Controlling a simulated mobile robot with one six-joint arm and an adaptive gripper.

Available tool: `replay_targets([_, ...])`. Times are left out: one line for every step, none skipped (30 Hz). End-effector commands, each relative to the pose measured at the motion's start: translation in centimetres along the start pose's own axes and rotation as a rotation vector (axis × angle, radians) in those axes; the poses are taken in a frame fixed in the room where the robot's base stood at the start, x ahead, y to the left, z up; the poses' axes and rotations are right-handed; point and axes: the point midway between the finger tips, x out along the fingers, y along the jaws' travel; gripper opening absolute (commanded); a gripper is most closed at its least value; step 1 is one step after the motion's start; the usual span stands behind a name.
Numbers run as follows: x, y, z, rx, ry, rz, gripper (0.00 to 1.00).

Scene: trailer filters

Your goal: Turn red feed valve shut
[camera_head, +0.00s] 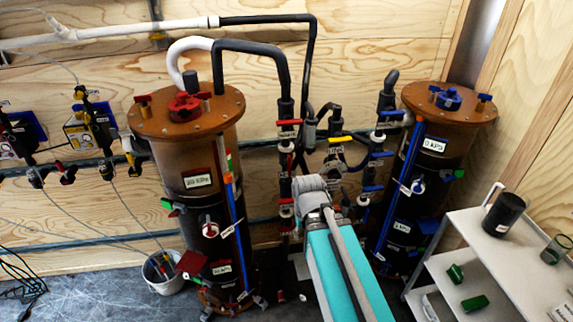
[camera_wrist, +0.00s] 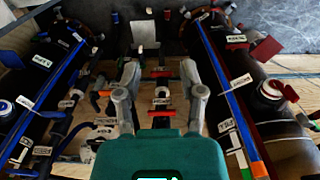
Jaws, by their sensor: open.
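Several red valve handles sit on the vertical pipe between the two filter columns. In the head view one red handle (camera_head: 289,122) is high on this pipe and another red handle (camera_head: 286,201) is lower, beside my gripper. I cannot read which label marks the feed valve. In the wrist view a red handle (camera_wrist: 161,113) lies crosswise between the bases of my fingers, and another red handle (camera_wrist: 160,74) shows near the fingertips. My gripper (camera_wrist: 160,78) is open, with a finger on each side of the pipe. Contact cannot be told. In the head view my gripper (camera_head: 309,186) hides part of the pipework.
The red-topped column (camera_head: 180,160) stands left and the blue-topped column (camera_head: 445,140) right, close to my gripper. Blue-handled valves (camera_head: 374,188) are just right. A white bucket (camera_head: 165,274) stands on the floor at left; a grey shelf (camera_head: 475,225) is at right.

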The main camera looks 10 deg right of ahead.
Motion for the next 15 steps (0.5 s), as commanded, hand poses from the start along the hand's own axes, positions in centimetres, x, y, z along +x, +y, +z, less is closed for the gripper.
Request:
replay_targets([-0.5, 0.0, -0.5, 0.0, 0.006, 0.0, 0.51])
replay_targets([-0.7, 0.0, -0.8, 0.0, 0.01, 0.0, 0.51])
replay_targets([-1.1, 0.0, -1.3, 0.0, 0.016, 0.0, 0.51])
replay_targets([-1.4, 0.0, -1.7, 0.0, 0.022, 0.0, 0.51])
replay_targets([-1.8, 0.0, -2.2, 0.0, 0.03, 0.0, 0.51])
replay_targets([-2.3, 0.0, -3.0, 0.0, 0.042, 0.0, 0.51])
replay_targets([-2.8, 0.3, -3.6, 0.002, 0.051, 0.0, 0.51])
replay_targets([-3.3, 0.8, -4.2, 0.004, 0.061, 0.0, 0.51])
replay_targets([-4.0, 0.9, -5.2, 0.005, 0.077, 0.0, 0.51])
replay_targets([-4.5, 0.9, -6.0, 0.005, 0.088, 0.0, 0.51])
replay_targets([-5.1, 0.9, -6.8, 0.005, 0.101, 0.0, 0.51])
replay_targets([-5.9, 0.9, -8.0, 0.005, 0.119, 0.0, 0.51])
replay_targets([-6.5, 0.9, -8.9, 0.005, 0.134, 0.0, 0.51])
replay_targets([-7.2, 0.9, -9.8, 0.005, 0.148, 0.0, 0.51])
replay_targets([-8.1, 0.9, -11.0, 0.005, 0.168, 0.0, 0.51])
